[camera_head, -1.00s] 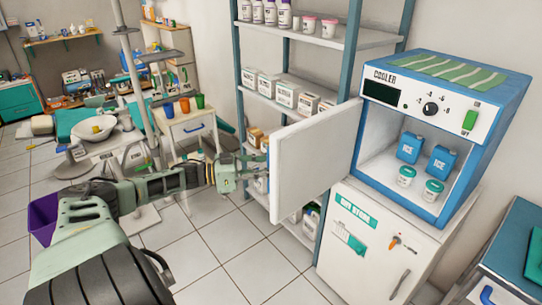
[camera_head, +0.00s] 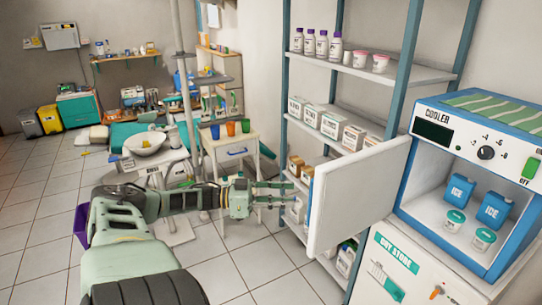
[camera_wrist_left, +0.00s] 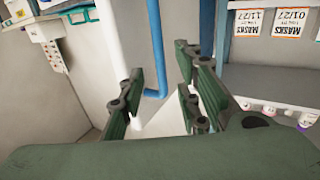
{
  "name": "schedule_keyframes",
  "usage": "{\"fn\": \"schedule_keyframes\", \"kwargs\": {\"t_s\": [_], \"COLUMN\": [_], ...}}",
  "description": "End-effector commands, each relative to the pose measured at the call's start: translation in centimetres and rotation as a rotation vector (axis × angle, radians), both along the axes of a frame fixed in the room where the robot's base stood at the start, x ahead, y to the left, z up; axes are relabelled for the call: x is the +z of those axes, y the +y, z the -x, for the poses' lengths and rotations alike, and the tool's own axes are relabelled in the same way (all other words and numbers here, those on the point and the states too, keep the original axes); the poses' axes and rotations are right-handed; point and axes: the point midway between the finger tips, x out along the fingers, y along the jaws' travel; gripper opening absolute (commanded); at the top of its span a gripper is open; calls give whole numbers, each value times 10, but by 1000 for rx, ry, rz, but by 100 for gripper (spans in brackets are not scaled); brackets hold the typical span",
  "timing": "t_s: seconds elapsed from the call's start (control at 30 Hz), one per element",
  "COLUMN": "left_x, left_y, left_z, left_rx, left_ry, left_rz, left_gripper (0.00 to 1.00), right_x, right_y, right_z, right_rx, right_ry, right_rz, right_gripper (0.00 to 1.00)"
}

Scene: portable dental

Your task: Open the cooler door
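The cooler (camera_head: 432,133) is a blue and white box at the right in the head view. Its white door (camera_head: 358,195) stands wide open, swung out to the left of the box. Inside are two blue ice packs (camera_head: 495,210) and two white tubs with teal lids (camera_head: 483,238). My left gripper (camera_head: 288,193) is at the door's free left edge, its fingers spread and pointing right. I see nothing held. The left wrist view shows the fingers (camera_wrist_left: 160,95) apart, with a pale surface beyond them. Whether a finger touches the door cannot be told. My right gripper is out of view.
The cooler stands on a white cabinet (camera_head: 410,262). A shelf rack (camera_head: 340,67) with bottles and boxes stands behind the door. A small white table (camera_head: 232,143) with coloured cups is farther back. Tiled floor (camera_head: 40,210) at the left is clear.

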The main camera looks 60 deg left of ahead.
Motion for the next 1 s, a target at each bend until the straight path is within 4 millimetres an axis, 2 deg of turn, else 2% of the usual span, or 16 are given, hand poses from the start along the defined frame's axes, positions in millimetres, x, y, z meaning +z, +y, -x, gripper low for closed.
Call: {"fn": "schedule_keyframes", "kwargs": {"t_s": [0.1,0.3,1.0], "left_x": [-1,-1,-2], "left_y": [11,22,24], "left_z": [17,33,36], "left_rx": [2,1,5], "left_ry": [4,2,2], "left_rz": [-1,-1,0], "left_gripper": [31,31,31], "right_x": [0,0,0], "right_y": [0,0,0], "right_z": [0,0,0], "right_rx": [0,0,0], "right_ry": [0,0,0], "right_rz": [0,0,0], "right_gripper": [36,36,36]}}
